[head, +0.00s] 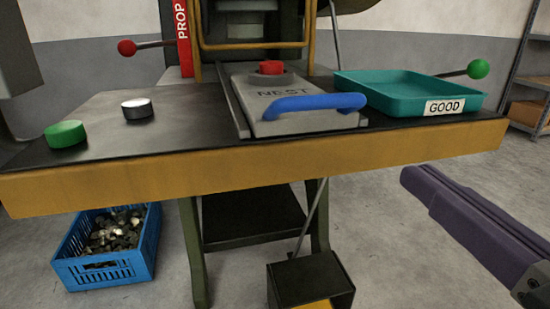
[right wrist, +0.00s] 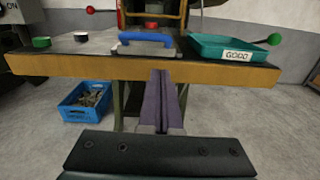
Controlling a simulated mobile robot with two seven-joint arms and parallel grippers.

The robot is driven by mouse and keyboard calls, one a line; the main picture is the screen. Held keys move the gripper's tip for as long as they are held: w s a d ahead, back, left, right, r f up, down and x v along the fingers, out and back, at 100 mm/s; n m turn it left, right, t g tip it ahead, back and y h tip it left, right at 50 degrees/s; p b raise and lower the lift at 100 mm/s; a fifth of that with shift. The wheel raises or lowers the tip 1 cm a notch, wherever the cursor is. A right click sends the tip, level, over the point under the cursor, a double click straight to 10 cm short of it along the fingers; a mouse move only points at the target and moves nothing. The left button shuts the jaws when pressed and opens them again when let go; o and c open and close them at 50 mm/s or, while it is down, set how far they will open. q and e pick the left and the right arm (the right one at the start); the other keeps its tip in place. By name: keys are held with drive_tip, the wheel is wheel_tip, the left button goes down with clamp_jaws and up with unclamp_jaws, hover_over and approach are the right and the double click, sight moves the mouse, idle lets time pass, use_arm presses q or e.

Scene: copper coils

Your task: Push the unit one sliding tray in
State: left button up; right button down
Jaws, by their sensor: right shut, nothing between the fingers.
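The grey sliding tray (head: 305,121) marked NEST lies on the bench top, with a blue bar handle (head: 318,101) at its front and a red piece (head: 271,67) on it. The tray's front end is near the bench's front edge. In the right wrist view the blue handle (right wrist: 146,38) is ahead, above and slightly left of my fingers. My right gripper (head: 412,181) has purple fingers, shut and empty. It is in front of the bench and lower than the top, right of the handle and apart from it. My left gripper is not in view.
A teal GOOD tray (head: 385,92) stands right of the sliding tray. A green disc (head: 65,134) and a silver disc (head: 137,108) lie at left. The yellow bench edge (head: 250,170) lies between my right gripper and the handle. A blue crate (head: 105,268) and a pedal box (head: 310,283) are below.

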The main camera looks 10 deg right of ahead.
drive_tip(key=p, duration=0.3)
approach(331, 116)
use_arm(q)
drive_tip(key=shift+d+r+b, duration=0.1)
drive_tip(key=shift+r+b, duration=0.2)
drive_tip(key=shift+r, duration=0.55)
use_arm(e)
drive_tip(key=shift+w, duration=3.45)
